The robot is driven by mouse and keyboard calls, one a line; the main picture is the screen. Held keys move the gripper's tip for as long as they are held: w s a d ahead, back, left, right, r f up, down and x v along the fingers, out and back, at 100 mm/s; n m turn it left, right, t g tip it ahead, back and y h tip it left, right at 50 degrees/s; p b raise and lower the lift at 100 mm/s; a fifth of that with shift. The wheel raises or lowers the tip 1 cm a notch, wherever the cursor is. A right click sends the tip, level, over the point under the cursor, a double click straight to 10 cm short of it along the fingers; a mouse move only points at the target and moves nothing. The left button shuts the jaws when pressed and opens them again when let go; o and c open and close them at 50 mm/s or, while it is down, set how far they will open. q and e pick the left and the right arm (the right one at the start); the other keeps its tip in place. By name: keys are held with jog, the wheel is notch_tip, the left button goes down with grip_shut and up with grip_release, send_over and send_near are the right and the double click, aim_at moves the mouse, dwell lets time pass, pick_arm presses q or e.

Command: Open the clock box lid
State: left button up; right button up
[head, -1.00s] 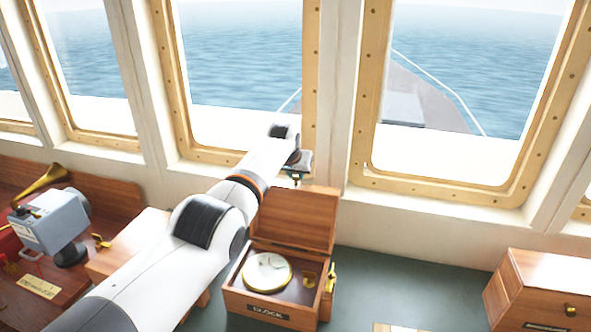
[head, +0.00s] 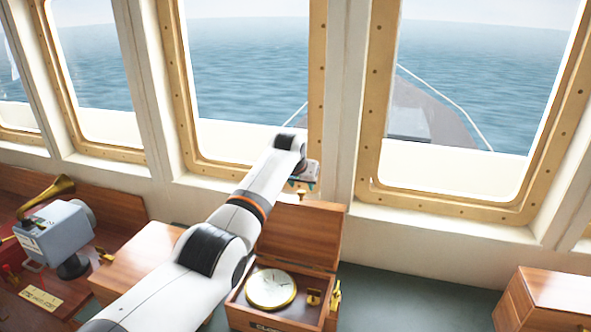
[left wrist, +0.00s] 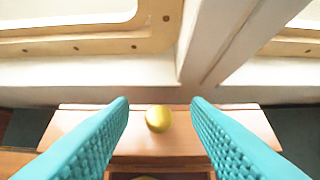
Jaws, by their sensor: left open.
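The clock box (head: 238,312) is a wooden box with a round white-faced clock (head: 271,289) inside. Its lid (head: 297,237) stands open, raised at the back of the box. My left gripper (head: 304,184) is at the lid's upper edge, its fingertips small and partly hidden by my wrist. In the left wrist view my left gripper (left wrist: 160,108) has its two teal fingers spread apart, with a round brass knob (left wrist: 159,118) showing between them and clear of both. Wood shows behind the knob. My right gripper is in neither view.
A grey-blue device (head: 58,238) with a brass horn (head: 48,196) stands at left. A wooden block (head: 135,262) lies beside my arm. Another wooden box (head: 553,297) is at right. Dark counter is free between the boxes. Windows rise behind.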

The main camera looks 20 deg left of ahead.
pick_arm(q)
jog(key=b+v, duration=0.3)
jog(key=v, duration=0.7)
jog(key=shift+r, duration=0.15)
